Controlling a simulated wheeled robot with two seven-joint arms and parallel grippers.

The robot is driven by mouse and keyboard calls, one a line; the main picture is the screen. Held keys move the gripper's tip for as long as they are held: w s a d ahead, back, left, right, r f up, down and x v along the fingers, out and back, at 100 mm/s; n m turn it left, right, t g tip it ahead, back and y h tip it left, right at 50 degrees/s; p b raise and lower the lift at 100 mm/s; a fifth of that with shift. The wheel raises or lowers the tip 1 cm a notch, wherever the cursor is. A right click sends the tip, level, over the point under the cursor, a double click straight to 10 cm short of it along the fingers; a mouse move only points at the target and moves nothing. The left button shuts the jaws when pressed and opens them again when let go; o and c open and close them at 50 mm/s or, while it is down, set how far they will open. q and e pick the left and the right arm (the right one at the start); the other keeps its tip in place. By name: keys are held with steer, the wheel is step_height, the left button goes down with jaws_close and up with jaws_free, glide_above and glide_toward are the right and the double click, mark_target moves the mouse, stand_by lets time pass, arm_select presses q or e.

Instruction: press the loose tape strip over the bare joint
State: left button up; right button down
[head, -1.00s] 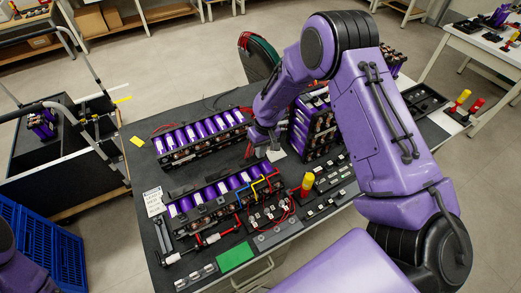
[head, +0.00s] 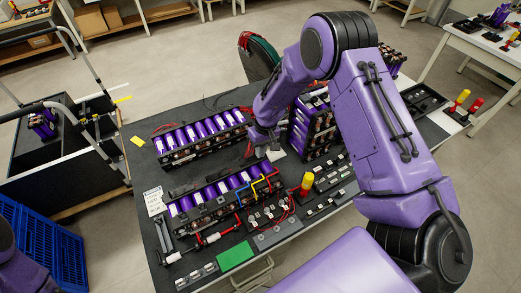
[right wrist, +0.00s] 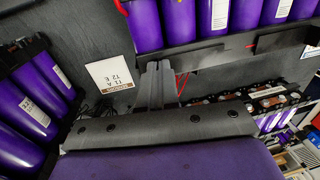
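My right gripper (head: 265,143) is low over the black worktop, between the rear battery pack (head: 203,135) and the pack at its right (head: 314,125). In the right wrist view its two fingers (right wrist: 157,82) lie side by side, shut, with nothing visible between them. The front pack (head: 222,192) of purple cells carries yellow, blue and red wires or strips along its front right. I cannot pick out the loose tape strip or the bare joint for certain. My left gripper is out of view.
A white printed card (right wrist: 111,73) lies beside the fingers. A yellow-topped tool (head: 307,182) stands right of the front pack. A green block (head: 235,256) and small metal parts lie along the front edge. A blue crate (head: 43,245) is at lower left.

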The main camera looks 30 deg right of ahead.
steer(key=c, duration=1.3)
jaws_free()
step_height(320, 180, up, 10)
steer(key=d+b, duration=0.1)
steer(key=b, duration=0.1)
steer(key=shift+d+r, duration=0.2)
steer(key=shift+d, duration=0.05)
steer(key=shift+a, duration=0.1)
